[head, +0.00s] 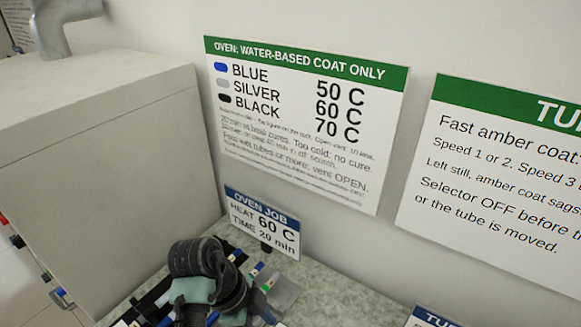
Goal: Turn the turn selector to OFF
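The turn selector is not in this view. A white notice with a green header (508,185), cut off by the right edge, hangs on the wall. Its readable text includes "Speed 1 or 2" and "Selector OFF before", with "or the tube is moved" below. Dark rounded links with pale green parts, seemingly of my arm, rise at the bottom left of centre. No gripper fingers can be made out, so what my gripper holds, if anything, is hidden.
A large pale box-shaped cabinet (90,130) with a grey pipe (52,30) stands at left. An oven notice (300,120) hangs on the wall. An "OVEN JOB" card (262,222) reads 60 C, 20 min. Colour-banded items crowd the speckled counter (335,290) around the arm.

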